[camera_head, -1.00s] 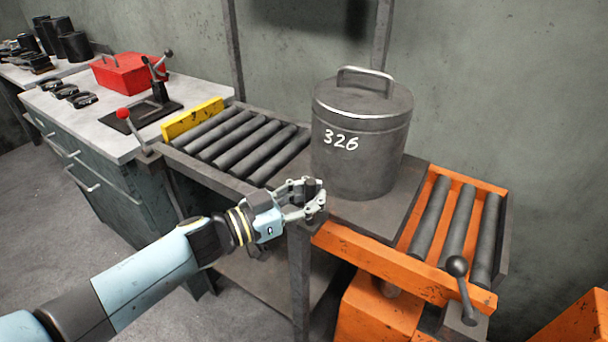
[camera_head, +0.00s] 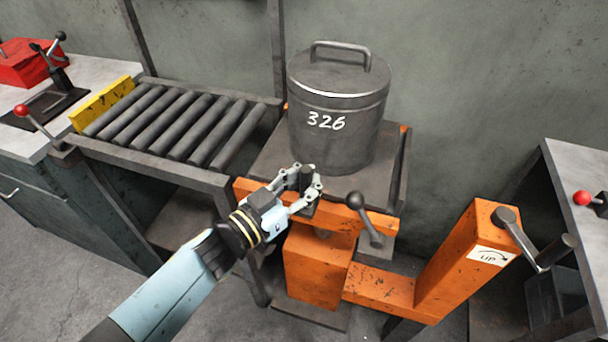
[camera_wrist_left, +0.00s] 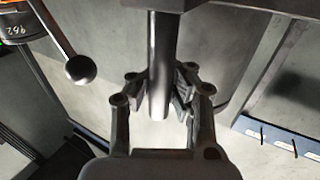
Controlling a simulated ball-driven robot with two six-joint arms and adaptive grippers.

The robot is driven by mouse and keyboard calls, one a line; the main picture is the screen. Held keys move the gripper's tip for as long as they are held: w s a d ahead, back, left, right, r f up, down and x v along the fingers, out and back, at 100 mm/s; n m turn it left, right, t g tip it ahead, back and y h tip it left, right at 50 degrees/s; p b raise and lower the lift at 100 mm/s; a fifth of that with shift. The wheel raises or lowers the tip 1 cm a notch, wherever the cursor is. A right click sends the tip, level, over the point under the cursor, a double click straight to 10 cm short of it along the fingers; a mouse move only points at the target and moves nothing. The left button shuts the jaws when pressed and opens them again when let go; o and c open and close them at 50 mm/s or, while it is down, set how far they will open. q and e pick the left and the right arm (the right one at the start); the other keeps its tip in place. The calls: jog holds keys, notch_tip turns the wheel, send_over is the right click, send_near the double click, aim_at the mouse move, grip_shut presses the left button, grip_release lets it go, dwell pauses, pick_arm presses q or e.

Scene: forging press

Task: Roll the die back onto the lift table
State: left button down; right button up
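The die (camera_head: 334,122), a grey lidded drum marked 326 with a top handle, stands upright on a dark flat plate (camera_head: 266,162). The plate rests on the orange lift table (camera_head: 374,217) and covers most of its top; a strip of its right side shows beyond the plate. My left gripper (camera_head: 307,182) is at the plate's front edge, below the die. Its fingers close around a dark upright post, which also shows between the fingertips in the left wrist view (camera_wrist_left: 160,75). The post's attachment is hidden. My right gripper is not in view.
A roller table (camera_head: 180,125) with a yellow end stop (camera_head: 105,103) lies left, its rollers bare. A ball-knobbed lever (camera_head: 366,220) stands just right of my gripper. An orange post with an UP label and crank (camera_head: 515,235) stands farther right. A red-knobbed lever (camera_head: 38,125) is far left.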

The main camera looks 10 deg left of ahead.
pick_arm(q)
jog(key=shift+s+d+f, duration=0.1)
jog(key=shift+s+f, duration=0.2)
jog(key=shift+s, duration=0.05)
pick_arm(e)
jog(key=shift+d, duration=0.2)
pick_arm(q)
jog(key=c, duration=1.8)
grip_release()
jog(key=o, duration=0.4)
jog(key=shift+s+r, duration=0.15)
jog(key=shift+s, duration=0.1)
jog(key=shift+o, duration=1.2)
jog(key=shift+w+r, duration=0.1)
jog(key=shift+w, duration=0.05)
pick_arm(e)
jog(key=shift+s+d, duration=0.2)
pick_arm(q)
jog(key=shift+s, duration=0.2)
jog(key=v, duration=1.1)
jog(key=shift+s+a, duration=0.2)
jog(key=shift+a, duration=0.15)
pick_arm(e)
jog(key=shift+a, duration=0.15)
